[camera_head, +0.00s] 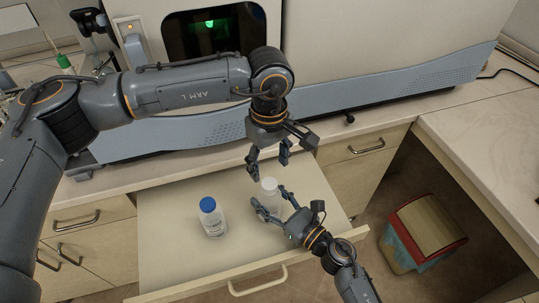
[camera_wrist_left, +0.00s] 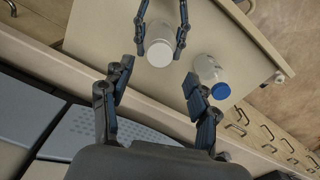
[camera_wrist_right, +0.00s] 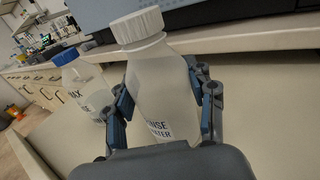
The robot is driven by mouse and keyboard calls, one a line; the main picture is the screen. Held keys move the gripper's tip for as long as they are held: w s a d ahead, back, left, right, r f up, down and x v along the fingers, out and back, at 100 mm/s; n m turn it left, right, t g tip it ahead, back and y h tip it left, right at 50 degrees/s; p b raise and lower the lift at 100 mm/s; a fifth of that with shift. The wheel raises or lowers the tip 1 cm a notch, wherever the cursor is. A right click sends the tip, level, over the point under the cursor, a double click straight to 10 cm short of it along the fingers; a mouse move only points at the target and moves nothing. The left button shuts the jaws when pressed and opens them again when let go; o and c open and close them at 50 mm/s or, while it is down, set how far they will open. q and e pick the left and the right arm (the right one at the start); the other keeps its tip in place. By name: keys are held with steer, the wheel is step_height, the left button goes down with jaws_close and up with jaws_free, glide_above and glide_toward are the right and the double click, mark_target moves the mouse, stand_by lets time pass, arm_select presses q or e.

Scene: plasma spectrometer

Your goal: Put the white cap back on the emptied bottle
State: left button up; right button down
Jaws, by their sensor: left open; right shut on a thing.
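A translucent bottle (camera_wrist_right: 160,85) with a label partly reading "NSE" and "TER" stands in the open drawer. The ribbed white cap (camera_wrist_right: 138,26) sits on its neck; whether it is screwed tight I cannot tell. In the head view the bottle (camera_head: 269,187) is partly hidden by my grippers. My right gripper (camera_head: 270,197) is shut around the bottle's body, one finger on each side. My left gripper (camera_head: 268,158) is open and empty, just above and behind the bottle. In the left wrist view the white cap (camera_wrist_left: 160,53) lies beyond my left fingertips (camera_wrist_left: 153,88), apart from them.
A blue-capped bottle (camera_head: 212,218) stands to the left in the same drawer (camera_head: 165,240). The spectrometer (camera_head: 370,60) stands on the counter behind, with a dark window. A red-rimmed bin (camera_head: 425,225) is on the floor at right. The drawer's left part is clear.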

mark_target(269, 183)
arm_select(q)
steer(key=n, duration=0.4)
steer(key=shift+r+n, duration=0.15)
steer(key=shift+n, duration=0.15)
steer(key=n, duration=0.4)
steer(key=shift+r, duration=0.15)
steer(key=n, duration=0.7)
steer(key=shift+r, duration=0.2)
steer(key=n, duration=0.4)
steer(key=shift+r, duration=0.15)
steer(key=n, duration=0.4)
steer(key=shift+r+n, duration=0.1)
steer(key=shift+n, duration=0.2)
steer(key=n, duration=0.4)
steer(key=shift+r, duration=0.15)
steer(key=n, duration=0.4)
steer(key=shift+r, duration=0.1)
steer(key=shift+f, duration=4.05)
